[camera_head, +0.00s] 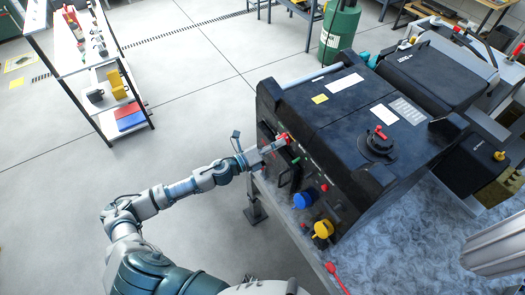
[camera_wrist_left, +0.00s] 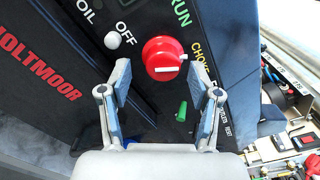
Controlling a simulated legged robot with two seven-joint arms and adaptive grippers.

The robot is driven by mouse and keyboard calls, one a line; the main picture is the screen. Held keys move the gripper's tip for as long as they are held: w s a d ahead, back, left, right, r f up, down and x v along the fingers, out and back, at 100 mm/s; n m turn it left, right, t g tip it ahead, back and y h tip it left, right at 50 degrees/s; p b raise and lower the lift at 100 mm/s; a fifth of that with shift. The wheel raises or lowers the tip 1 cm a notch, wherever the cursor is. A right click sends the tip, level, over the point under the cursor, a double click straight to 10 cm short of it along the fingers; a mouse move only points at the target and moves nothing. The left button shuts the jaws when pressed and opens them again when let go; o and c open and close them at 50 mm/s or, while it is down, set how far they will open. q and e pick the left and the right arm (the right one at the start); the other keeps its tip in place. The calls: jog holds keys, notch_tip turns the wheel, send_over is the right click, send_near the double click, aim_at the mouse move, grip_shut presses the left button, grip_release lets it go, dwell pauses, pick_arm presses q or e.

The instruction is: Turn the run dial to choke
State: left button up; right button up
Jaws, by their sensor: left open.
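The run dial is a round red knob (camera_wrist_left: 164,58) on the black panel of a generator (camera_head: 340,110). It carries a white mark on its lower right side, with OFF to its upper left, RUN above and CHOKE to its right. In the head view the red dial (camera_head: 285,137) is small and partly hidden by the gripper. My left gripper (camera_wrist_left: 163,85) is open, its two fingers apart below the dial in the wrist view, with nothing between the tips. I cannot tell whether they touch it. My right gripper is not in view.
A white button (camera_wrist_left: 112,40) and a green toggle (camera_wrist_left: 181,111) sit near the dial. Blue (camera_head: 303,198) and yellow (camera_head: 323,229) plugs stick out lower on the panel. The generator stands on a grey mottled table (camera_head: 415,240). A shelf (camera_head: 75,55) stands far left; floor between is clear.

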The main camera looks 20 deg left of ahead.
pick_arm(q)
jog(key=v, duration=1)
jog(key=shift+a, duration=0.25)
jog(key=shift+s+a+f, duration=0.1)
jog(key=shift+f, duration=0.1)
